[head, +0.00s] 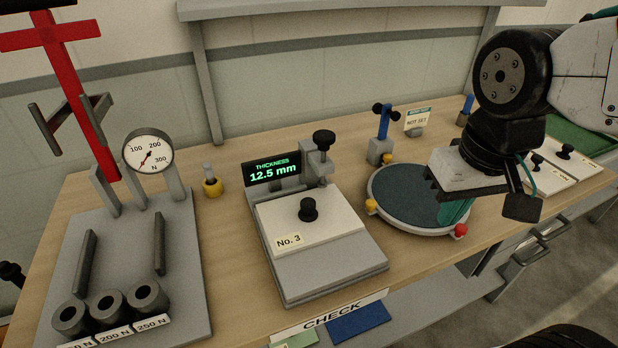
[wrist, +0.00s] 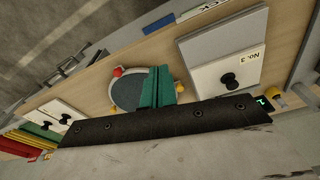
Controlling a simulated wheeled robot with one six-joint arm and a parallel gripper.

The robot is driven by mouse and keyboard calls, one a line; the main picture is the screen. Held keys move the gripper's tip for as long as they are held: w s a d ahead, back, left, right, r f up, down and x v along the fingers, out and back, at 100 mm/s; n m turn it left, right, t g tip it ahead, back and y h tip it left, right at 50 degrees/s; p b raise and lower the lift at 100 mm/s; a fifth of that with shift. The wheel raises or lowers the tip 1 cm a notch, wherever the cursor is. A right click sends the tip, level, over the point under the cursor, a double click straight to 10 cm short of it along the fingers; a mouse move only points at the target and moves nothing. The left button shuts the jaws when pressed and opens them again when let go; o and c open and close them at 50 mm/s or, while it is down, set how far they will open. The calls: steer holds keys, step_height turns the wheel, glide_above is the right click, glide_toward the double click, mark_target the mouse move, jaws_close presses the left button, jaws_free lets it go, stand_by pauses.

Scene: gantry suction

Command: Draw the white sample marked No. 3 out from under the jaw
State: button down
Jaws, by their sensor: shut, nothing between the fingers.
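The white sample (head: 338,222) marked No. 3 lies flat on the grey plate of the thickness gauge (head: 335,275). A black knob (head: 308,208) stands on it. Its back edge is at the gauge's jaw (head: 318,168); the exact contact is hard to see. The display (head: 272,173) reads 12.5 mm. The sample also shows in the wrist view (wrist: 208,76), at upper right. My gripper (head: 455,213) is shut and empty, above the round turntable and right of the sample. Its green fingers show in the wrist view (wrist: 157,88).
The turntable (head: 388,208) has red and yellow knobs on its rim. Other white samples (head: 560,172) lie at the right. A dial press (head: 148,150) with several black weights stands at the left. A CHECK sign (head: 330,315) is on the front edge.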

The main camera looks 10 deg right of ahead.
mark_target(310, 200)
steer(key=w+a+f+n, duration=0.1)
steer(key=w+a+f, duration=0.1)
steer(key=a, duration=0.3)
steer(key=w+a+f, duration=0.2)
steer(key=a+f, duration=0.2)
steer(key=w+a+f+n, duration=0.1)
steer(key=w+a+f, duration=0.1)
steer(key=a, duration=0.3)
steer(key=shift+w+a+f+n, duration=0.3)
steer(key=shift+w+f, duration=0.05)
steer(key=shift+f, duration=0.35)
steer(key=shift+w+a+f+t+y, duration=0.1)
steer(key=shift+w+a+t+y, duration=0.1)
steer(key=shift+a+t+y, duration=0.1)
steer(key=w+a, duration=0.1)
steer(key=w, duration=0.2)
steer(key=w+a, duration=0.1)
steer(key=w, duration=0.3)
steer(key=w+a+f, duration=0.1)
steer(key=w, duration=0.3)
steer(key=shift+f, duration=0.15)
steer(key=shift+s+f, duration=0.1)
steer(key=shift+d+f, duration=0.1)
